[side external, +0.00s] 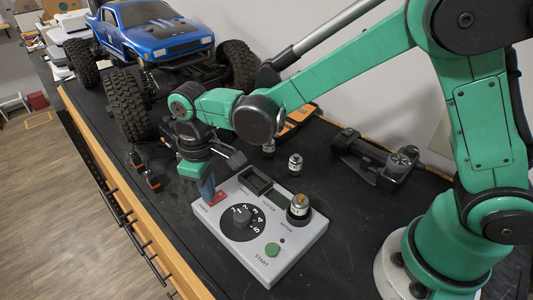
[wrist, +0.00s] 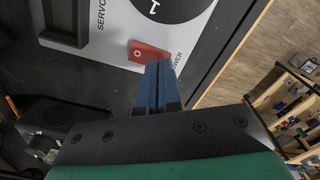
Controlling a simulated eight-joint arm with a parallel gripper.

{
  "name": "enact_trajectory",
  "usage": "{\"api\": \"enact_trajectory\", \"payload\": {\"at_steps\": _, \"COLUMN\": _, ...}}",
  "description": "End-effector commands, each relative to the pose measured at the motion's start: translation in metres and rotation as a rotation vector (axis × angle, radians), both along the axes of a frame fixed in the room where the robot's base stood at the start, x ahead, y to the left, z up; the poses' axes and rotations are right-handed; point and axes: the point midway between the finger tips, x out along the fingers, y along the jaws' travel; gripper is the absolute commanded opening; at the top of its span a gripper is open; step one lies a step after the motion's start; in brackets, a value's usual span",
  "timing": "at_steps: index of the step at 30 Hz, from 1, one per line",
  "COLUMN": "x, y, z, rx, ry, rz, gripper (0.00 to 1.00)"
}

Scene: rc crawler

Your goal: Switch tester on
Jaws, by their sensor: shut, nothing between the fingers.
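The tester (side external: 262,225) is a light grey box on the black bench top. It carries a black numbered dial (side external: 240,219), a green START button (side external: 272,249) and a red power switch (side external: 218,198) at its left corner. In the wrist view the red switch (wrist: 147,51) shows a white "O" mark, with the word POWER beside it. My gripper (side external: 209,198) is shut and empty, with its blue fingers pointing down at the switch. In the wrist view the fingertips (wrist: 158,64) overlap one end of the switch; I cannot tell whether they touch it.
A small cylindrical motor (side external: 299,205) stands in the tester's round socket. A blue crawler truck (side external: 155,35) stands behind on the bench. Loose cylindrical parts (side external: 295,163), a black device (side external: 375,160) and orange-black connectors (side external: 150,178) lie around. The wooden bench edge (side external: 165,255) runs along the left.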

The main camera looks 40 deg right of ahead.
Motion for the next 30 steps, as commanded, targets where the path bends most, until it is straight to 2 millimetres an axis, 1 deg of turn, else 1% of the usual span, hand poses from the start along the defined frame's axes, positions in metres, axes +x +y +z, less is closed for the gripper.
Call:
{"api": "enact_trajectory", "payload": {"at_steps": 17, "x": 0.000, "y": 0.000, "z": -0.007, "rx": 0.000, "ry": 0.000, "rz": 0.000, "gripper": 0.00}}
{"api": "enact_trajectory", "payload": {"at_steps": 20, "x": 0.000, "y": 0.000, "z": -0.003, "rx": 0.000, "ry": 0.000, "rz": 0.000, "gripper": 0.00}}
{"api": "enact_trajectory", "payload": {"at_steps": 30, "x": 0.000, "y": 0.000, "z": 0.027, "rx": 0.000, "ry": 0.000, "rz": 0.000, "gripper": 0.00}}
